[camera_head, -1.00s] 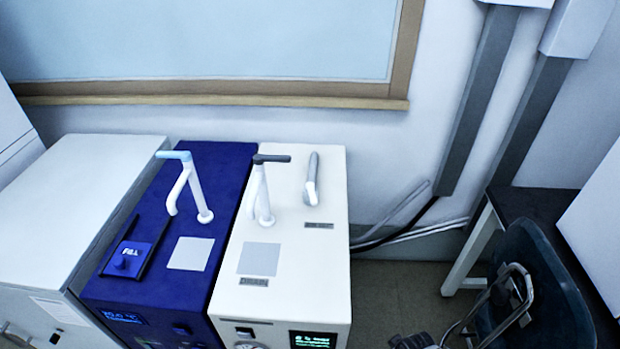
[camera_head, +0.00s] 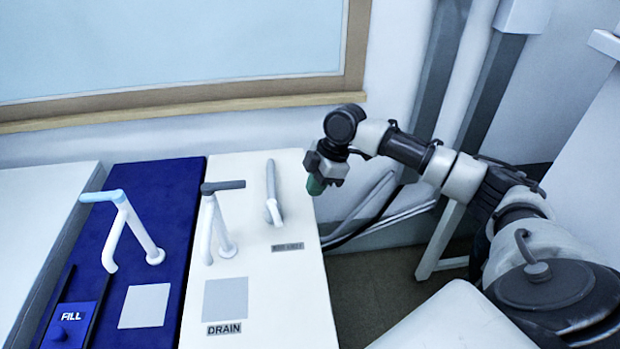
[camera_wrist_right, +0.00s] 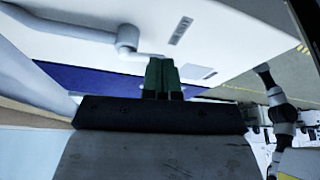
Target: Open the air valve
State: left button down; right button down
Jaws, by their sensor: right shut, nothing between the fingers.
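The white box (camera_head: 285,300) carries a grey lever handle (camera_head: 270,185) near its back right, on a white pivot. It is the likely air valve; the small dark label (camera_head: 287,247) beside it is too blurred to read. The lever points back toward the wall. My right gripper (camera_head: 315,186) has green fingers, shut and empty, pointing down by the box's right edge, to the right of the lever and apart from it. In the right wrist view the closed fingers (camera_wrist_right: 162,78) show just below the white pivot (camera_wrist_right: 128,38). My left gripper is not in view.
A white tap with a grey top (camera_head: 222,187) stands left of the lever, above the DRAIN label (camera_head: 225,328). A blue box (camera_head: 150,180) with a light-blue-topped tap (camera_head: 104,196) and FILL slider (camera_head: 70,320) adjoins. Pipes (camera_head: 375,205) run along the wall at right.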

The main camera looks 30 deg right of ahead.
aim_at(275, 213)
jog(key=x, duration=0.3)
jog(key=p+x, duration=0.1)
jog(key=x, duration=0.2)
jog(key=shift+w, duration=0.25)
jog(key=a, duration=0.1)
jog(key=a+p, duration=0.1)
jog(key=a, duration=0.1)
jog(key=shift+w+a+f, duration=0.1)
jog(key=shift+w, duration=0.25)
jog(key=shift+w+a+f, duration=0.1)
jog(key=shift+a+f, duration=0.05)
jog(key=shift+a, duration=0.25)
